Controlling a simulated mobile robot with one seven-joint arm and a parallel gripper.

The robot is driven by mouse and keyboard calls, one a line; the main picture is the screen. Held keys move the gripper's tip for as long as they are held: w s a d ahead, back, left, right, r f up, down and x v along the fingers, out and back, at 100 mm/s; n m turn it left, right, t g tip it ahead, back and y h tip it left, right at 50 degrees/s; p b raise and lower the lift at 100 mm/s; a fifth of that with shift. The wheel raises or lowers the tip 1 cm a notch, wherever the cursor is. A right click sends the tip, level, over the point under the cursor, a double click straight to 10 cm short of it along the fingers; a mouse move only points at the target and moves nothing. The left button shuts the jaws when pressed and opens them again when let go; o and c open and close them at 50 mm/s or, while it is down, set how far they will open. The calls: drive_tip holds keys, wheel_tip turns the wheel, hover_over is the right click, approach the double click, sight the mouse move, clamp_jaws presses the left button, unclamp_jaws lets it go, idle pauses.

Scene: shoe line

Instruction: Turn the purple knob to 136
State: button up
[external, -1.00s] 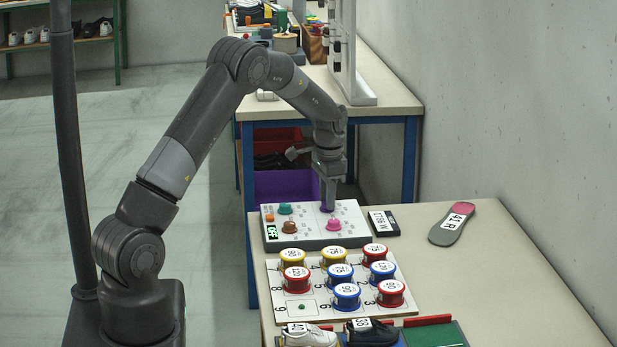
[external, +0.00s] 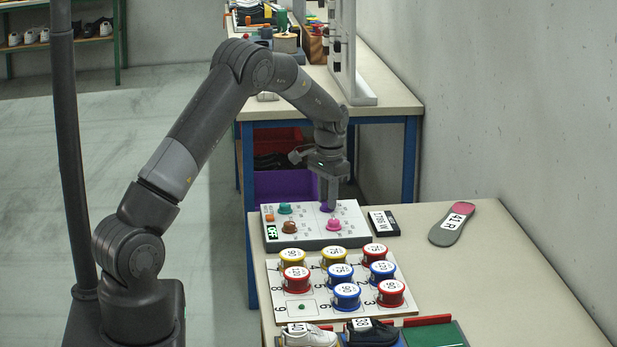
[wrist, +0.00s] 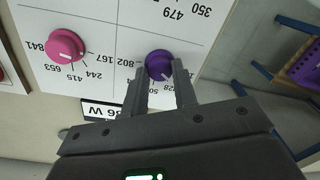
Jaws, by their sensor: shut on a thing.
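The purple knob (wrist: 158,62) sits on the white control panel (external: 350,230). In the external view the knob (external: 325,209) is mostly covered by my gripper (external: 329,202), which points down onto it. In the wrist view my gripper (wrist: 160,80) has one finger at each side of the knob, shut on it. A white pointer mark shows at the knob's lower right side in that view. Printed numbers surround it; 802 is readable at its left, and others are partly hidden by the fingers. I cannot read 136 there.
A pink knob (wrist: 66,47) is beside it on the panel; teal (external: 285,208) and brown (external: 289,227) knobs are farther left. A green-lit display (external: 271,231) is at the panel's left. A black label block (external: 384,223) lies right of the panel. Several spools stand in front.

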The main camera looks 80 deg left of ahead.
drive_tip(key=shift+n, duration=2.2)
drive_tip(key=o, duration=1)
wheel_tip(320, 180, up, 11)
drive_tip(key=shift+w+d, duration=0.15)
drive_tip(key=shift+w, duration=0.1)
drive_tip(key=shift+f, duration=0.1)
